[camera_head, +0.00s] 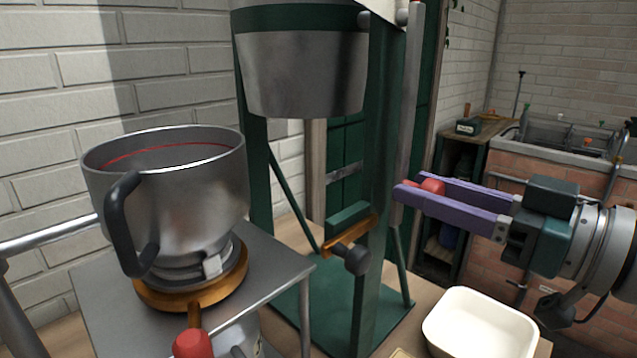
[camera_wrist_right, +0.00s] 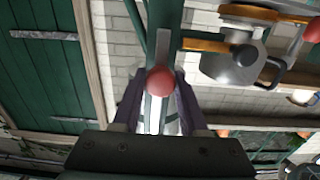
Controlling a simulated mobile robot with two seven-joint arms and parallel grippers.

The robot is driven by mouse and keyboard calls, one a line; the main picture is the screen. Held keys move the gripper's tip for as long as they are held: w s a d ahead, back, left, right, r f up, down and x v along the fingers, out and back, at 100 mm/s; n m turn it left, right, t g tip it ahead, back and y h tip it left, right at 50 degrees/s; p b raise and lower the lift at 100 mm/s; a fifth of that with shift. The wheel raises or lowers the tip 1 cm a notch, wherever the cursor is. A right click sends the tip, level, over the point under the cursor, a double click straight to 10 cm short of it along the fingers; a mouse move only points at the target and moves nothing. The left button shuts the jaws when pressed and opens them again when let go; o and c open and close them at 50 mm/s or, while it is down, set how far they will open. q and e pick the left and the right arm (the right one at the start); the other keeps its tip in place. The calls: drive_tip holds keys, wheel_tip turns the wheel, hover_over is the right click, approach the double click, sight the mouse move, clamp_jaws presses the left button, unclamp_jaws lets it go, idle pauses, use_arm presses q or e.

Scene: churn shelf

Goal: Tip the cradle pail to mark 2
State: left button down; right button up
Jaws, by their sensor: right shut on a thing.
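The cradle pail (camera_head: 303,75) is a grey metal pail, hanging roughly upright in the tall green frame (camera_head: 372,270). A long grey lever (camera_head: 407,110) runs down the frame's right side. My right gripper (camera_head: 418,187) has purple fingers and comes in from the right. It is shut on a red knob (camera_head: 432,186) near the lever's lower end; the knob also shows between the fingers in the right wrist view (camera_wrist_right: 160,82). No number for mark 2 is readable. The pail's inside is hidden. My left gripper is not in view.
A steel pot (camera_head: 190,195) with a black handle and a red line inside stands on an orange ring on a grey metal stand (camera_head: 270,250) at left. A white basin (camera_head: 480,325) is at the front right. A brass piece with a black knob (camera_head: 352,259) is on the frame.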

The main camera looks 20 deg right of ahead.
clamp_jaws()
idle(0.8)
